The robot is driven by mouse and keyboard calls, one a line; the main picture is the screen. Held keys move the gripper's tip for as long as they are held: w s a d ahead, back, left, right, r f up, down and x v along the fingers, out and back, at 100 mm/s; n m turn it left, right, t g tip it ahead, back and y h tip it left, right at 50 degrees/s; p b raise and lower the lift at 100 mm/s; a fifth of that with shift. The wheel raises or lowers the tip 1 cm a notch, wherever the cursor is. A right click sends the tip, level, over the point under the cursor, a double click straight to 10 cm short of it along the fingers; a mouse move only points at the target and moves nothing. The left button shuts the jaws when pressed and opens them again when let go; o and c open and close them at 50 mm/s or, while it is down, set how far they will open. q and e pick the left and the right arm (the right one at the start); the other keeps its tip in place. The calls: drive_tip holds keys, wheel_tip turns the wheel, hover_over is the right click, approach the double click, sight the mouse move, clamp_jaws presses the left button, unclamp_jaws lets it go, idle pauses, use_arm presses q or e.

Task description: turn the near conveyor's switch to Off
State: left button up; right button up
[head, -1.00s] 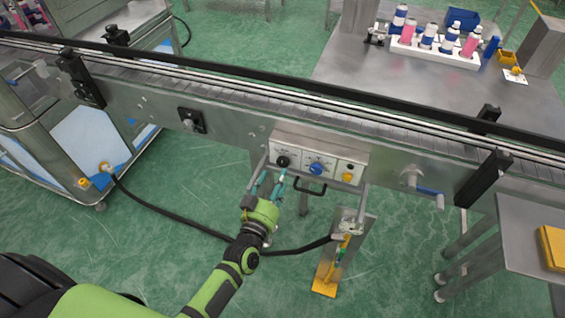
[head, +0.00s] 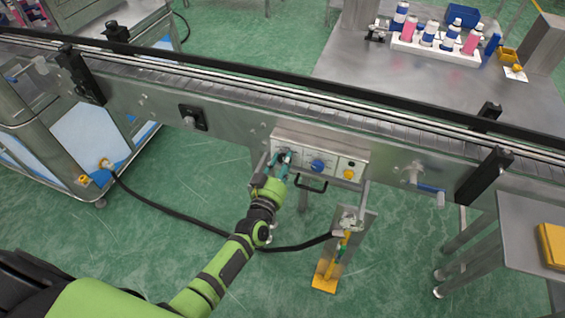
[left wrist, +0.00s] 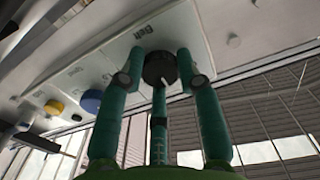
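The near conveyor's control box (head: 320,155) hangs on the conveyor's near side, with a black knob at left, a blue knob (head: 317,165) in the middle and a yellow button (head: 348,173) at right. My left gripper (head: 283,158) is at the black knob and mostly hides it in the head view. In the left wrist view, its teal fingers stand around the black knob (left wrist: 160,68), on a plate lettered "Belt". The fingers look open, one each side and one below; I cannot tell whether they touch it. A pale mark on the knob slants down right. My right gripper is not in view.
A black handle (head: 311,186) sticks out below the box. A stand with a yellow foot (head: 325,277) and a black hose are close to my left arm. A blue crank (head: 430,188) is to the right. The green floor at left is partly clear.

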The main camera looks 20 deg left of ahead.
use_arm(q)
drive_tip(key=shift+f+n, duration=0.1)
drive_tip(key=shift+n, duration=0.3)
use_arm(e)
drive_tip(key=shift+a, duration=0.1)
use_arm(q)
drive_tip(key=shift+n+b, duration=0.95)
drive_tip(key=shift+n, duration=3.55)
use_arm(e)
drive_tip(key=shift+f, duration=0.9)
use_arm(q)
drive_tip(key=shift+s+d, duration=0.1)
drive_tip(key=o, duration=1.1)
drive_tip(key=shift+o, duration=0.2)
